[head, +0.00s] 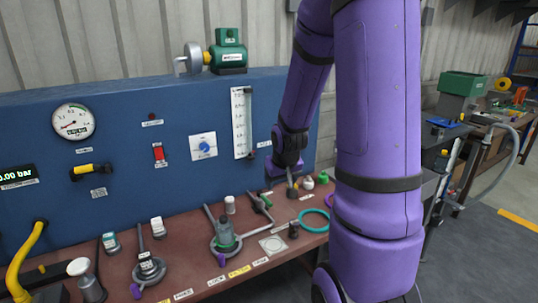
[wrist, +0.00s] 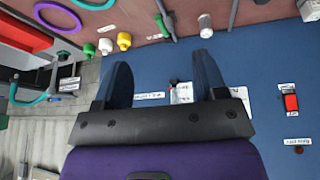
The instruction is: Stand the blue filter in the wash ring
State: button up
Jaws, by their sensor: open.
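I cannot pick out a blue filter with certainty in either view. A grey ring holder (head: 212,247) with a purple end stands on the bench, with a grey-green bottle-like body (head: 225,233) upright in it. A second grey ring holder (head: 138,274) to its left has a dark jar with a white label (head: 147,261) in it. I cannot tell which holder is the wash ring; the labels are too small to read. My gripper (wrist: 162,65) is open and empty, its fingers wide apart before the blue panel. In the head view its fingers are not clear, above the bench's back.
The brown bench (head: 180,248) runs below the blue panel (head: 120,130). A teal ring (head: 314,221), a square plate (head: 272,244) and small bottles stand on it. A yellow hose (head: 24,260) is at left. My purple arm hides the bench's right end.

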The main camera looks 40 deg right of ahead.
jog(key=s+a+r+n, duration=0.1)
jog(key=s+a+r, duration=0.2)
jog(key=a+r, duration=0.35)
jog(key=s+a+r+n, duration=0.1)
jog(key=s+a+r, duration=0.1)
jog(key=a+r, duration=0.5)
jog(key=s+a+r+n+y, duration=0.1)
jog(key=s+a+r, duration=0.2)
jog(key=s, duration=0.3)
jog(key=s+a+r+n+t+y, duration=0.1)
jog(key=s+a+r, duration=0.3)
jog(key=s+r, duration=0.1)
jog(key=shift+s+a+n, duration=0.25)
jog(key=shift+s+n, duration=0.05)
jog(key=shift+s, duration=0.15)
jog(key=shift+o, duration=0.5)
jog(key=shift+w, duration=0.15)
